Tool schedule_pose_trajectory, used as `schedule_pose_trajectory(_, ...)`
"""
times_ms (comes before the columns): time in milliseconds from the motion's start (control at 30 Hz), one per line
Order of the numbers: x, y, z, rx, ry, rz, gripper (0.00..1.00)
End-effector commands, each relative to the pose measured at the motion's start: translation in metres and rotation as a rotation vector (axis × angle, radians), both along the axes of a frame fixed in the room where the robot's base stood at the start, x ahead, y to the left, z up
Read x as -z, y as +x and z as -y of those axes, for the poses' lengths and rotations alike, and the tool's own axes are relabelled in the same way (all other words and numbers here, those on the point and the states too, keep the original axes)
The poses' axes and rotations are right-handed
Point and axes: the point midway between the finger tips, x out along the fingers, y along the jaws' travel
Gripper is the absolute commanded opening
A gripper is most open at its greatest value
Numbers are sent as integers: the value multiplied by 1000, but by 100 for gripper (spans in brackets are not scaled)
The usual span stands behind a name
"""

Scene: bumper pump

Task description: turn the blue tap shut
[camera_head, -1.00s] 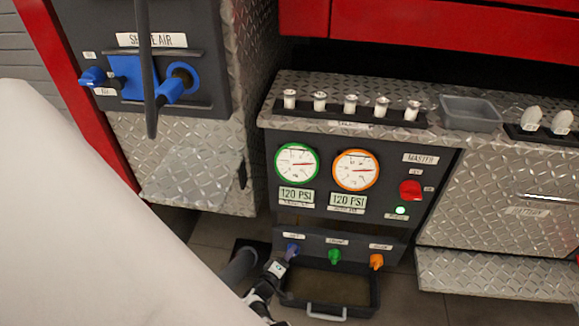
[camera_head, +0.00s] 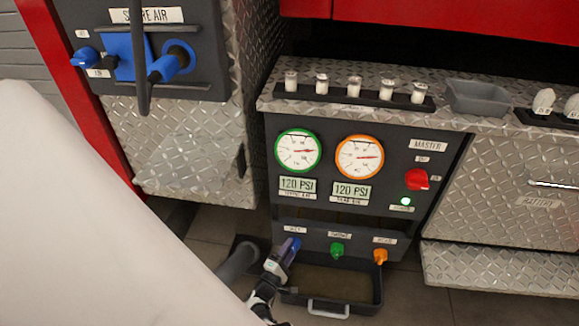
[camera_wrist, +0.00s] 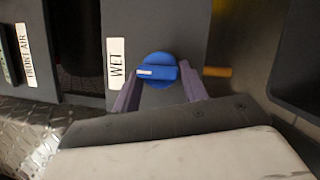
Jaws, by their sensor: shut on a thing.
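The blue tap (camera_wrist: 157,70) is on a dark panel in the wrist view, beside the label WET (camera_wrist: 116,63). Its bar handle lies nearly level in that picture, with a white mark on the end towards the label. My gripper (camera_wrist: 160,84) is shut on the tap, one purplish finger at each end of the handle. In the head view my gripper (camera_head: 288,249) reaches the left end of the lower panel and mostly hides the tap.
A green tap (camera_head: 337,250) and an orange tap (camera_head: 380,256) sit to the right on the same panel. A dark tray (camera_head: 367,296) with a light handle lies below. Two gauges (camera_head: 298,151) and a red master switch (camera_head: 417,179) are above.

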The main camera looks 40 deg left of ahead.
Motion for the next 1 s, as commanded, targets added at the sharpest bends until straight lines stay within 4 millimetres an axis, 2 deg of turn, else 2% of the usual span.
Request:
schedule_pose_trajectory(367,3,0,2,1,-7,-4,20)
schedule_pose_trajectory(400,3,0,2,1,-7,-4,48)
schedule_pose_trajectory(500,2,0,2,2,-5,-3,61)
schedule_pose_trajectory(1000,2,4,7,4,-4,-1,61)
